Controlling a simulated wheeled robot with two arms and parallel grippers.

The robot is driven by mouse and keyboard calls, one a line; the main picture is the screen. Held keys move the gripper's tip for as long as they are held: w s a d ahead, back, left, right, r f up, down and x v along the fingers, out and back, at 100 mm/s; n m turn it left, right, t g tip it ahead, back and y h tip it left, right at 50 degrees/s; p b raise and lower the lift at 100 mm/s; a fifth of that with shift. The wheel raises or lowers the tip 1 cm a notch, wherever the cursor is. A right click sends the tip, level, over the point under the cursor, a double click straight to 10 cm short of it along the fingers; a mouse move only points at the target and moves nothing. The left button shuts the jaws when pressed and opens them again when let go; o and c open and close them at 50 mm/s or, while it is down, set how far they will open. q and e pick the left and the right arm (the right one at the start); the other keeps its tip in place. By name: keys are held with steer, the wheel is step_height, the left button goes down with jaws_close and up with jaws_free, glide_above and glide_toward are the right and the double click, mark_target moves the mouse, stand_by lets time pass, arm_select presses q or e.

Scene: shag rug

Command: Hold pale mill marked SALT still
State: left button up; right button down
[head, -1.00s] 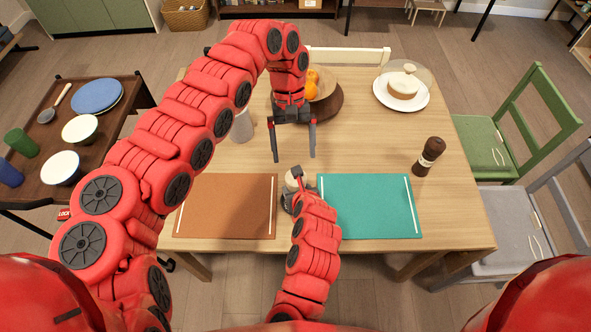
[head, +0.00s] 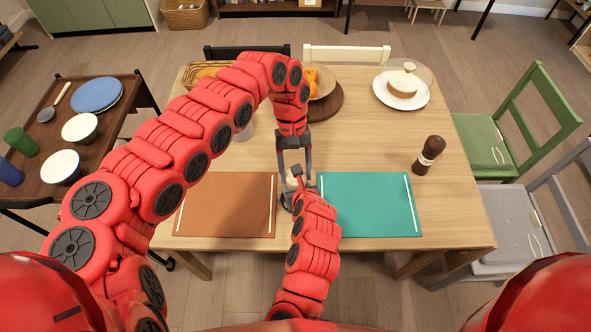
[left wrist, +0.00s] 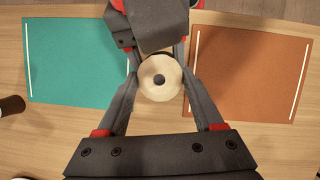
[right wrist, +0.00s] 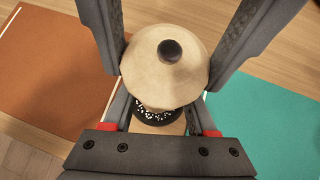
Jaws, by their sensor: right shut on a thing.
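The pale mill (head: 292,182) stands upright between the two mats, mostly hidden by my arms in the head view. The left wrist view shows its round cream top with a dark knob (left wrist: 159,79). In the right wrist view the cream head (right wrist: 165,75) sits above a speckled band; no SALT mark is readable. My right gripper (right wrist: 158,115) is shut on the mill's body below the head. My left gripper (head: 295,176) points down from above, open, one finger on each side of the head; whether they touch it I cannot tell.
A brown mat (head: 226,205) lies left and a teal mat (head: 370,205) right. A dark mill (head: 429,155) stands at the right. A covered cake (head: 402,86) and a fruit bowl (head: 322,84) are at the back.

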arm_select(q)
steer(key=c, duration=0.6)
steer(key=shift+c, duration=0.2)
steer(key=m+y, duration=0.1)
steer(key=m, duration=0.1)
steer(key=shift+d+m, duration=0.15)
steer(key=shift+m, duration=0.25)
steer(key=shift+m+y, duration=0.6)
steer(key=shift+m, duration=1)
steer(key=o, duration=1.4)
